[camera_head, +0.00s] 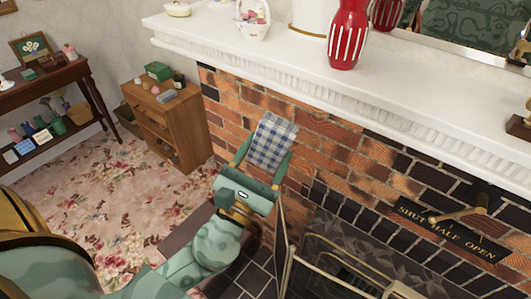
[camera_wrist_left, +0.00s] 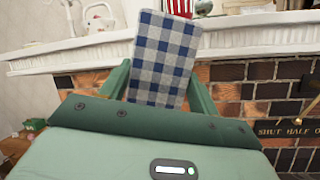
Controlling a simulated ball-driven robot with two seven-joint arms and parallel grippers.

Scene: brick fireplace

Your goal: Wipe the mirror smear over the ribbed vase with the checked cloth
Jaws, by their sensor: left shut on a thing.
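The blue and white checked cloth (camera_head: 272,139) stands up between the fingers of my left gripper (camera_head: 262,156), which is shut on it. Gripper and cloth are in front of the brick wall, below the mantel. The cloth also fills the middle of the left wrist view (camera_wrist_left: 162,60). The ribbed vase (camera_head: 348,36), red with pale vertical stripes, stands on the mantel, up and right of the cloth. Part of the mirror (camera_head: 470,22) shows at the top right, behind the vase, with a red reflection. I cannot make out the smear. My right gripper is not in view.
The white mantel (camera_head: 420,83) juts out above my left gripper. It carries a basket (camera_head: 252,20) and a small lidded dish (camera_head: 177,8). A fire screen (camera_head: 340,275) stands below right. A wooden cabinet (camera_head: 187,130) stands left, with open carpet (camera_head: 130,195) before it.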

